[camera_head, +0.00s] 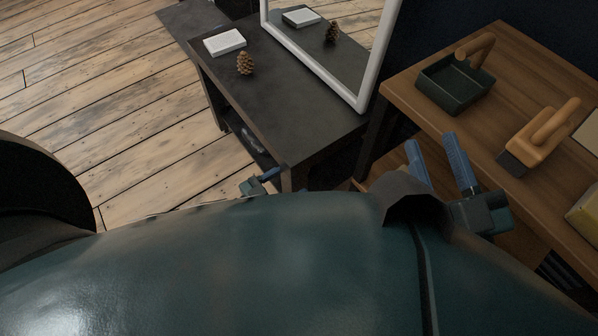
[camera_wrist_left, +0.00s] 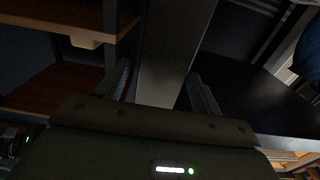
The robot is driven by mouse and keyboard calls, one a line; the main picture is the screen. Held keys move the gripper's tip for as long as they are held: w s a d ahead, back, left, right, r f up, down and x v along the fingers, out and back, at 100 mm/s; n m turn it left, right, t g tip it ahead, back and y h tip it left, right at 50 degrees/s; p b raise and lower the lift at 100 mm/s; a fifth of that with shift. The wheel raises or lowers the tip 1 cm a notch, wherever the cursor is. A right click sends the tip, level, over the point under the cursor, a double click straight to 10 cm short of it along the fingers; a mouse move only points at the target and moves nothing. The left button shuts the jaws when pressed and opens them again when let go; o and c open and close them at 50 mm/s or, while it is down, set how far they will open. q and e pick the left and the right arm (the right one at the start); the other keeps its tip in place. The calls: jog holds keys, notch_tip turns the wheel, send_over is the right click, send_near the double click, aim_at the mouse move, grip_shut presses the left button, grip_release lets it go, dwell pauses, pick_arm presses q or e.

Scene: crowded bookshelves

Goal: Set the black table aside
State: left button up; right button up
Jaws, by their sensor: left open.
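The black table (camera_head: 300,118) stands at the upper middle of the head view, with a dark open space under its top. My left gripper (camera_head: 266,179) is at the table's near end, just below the top's edge, and partly hidden by my body. In the left wrist view my left gripper (camera_wrist_left: 162,75) has its fingers apart, with a dark upright post (camera_wrist_left: 172,55) between them, probably a table leg. Whether the fingers touch it cannot be told. My right gripper (camera_head: 438,158) has its two blue fingers apart and empty, beside the wooden shelf unit.
A white-framed mirror (camera_head: 345,90), a pinecone (camera_head: 245,63) and a white book (camera_head: 225,41) are on the black table. A wooden desk (camera_head: 505,65) to the right holds a dark bin (camera_head: 455,88) and a wooden-handled object (camera_head: 540,138). The plank floor (camera_head: 110,100) at left is clear.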

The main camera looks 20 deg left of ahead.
pick_arm(q)
jog(key=p+v, duration=0.1)
jog(key=v, duration=0.7)
jog(key=shift+s+a, duration=0.25)
jog(key=shift+s, duration=0.1)
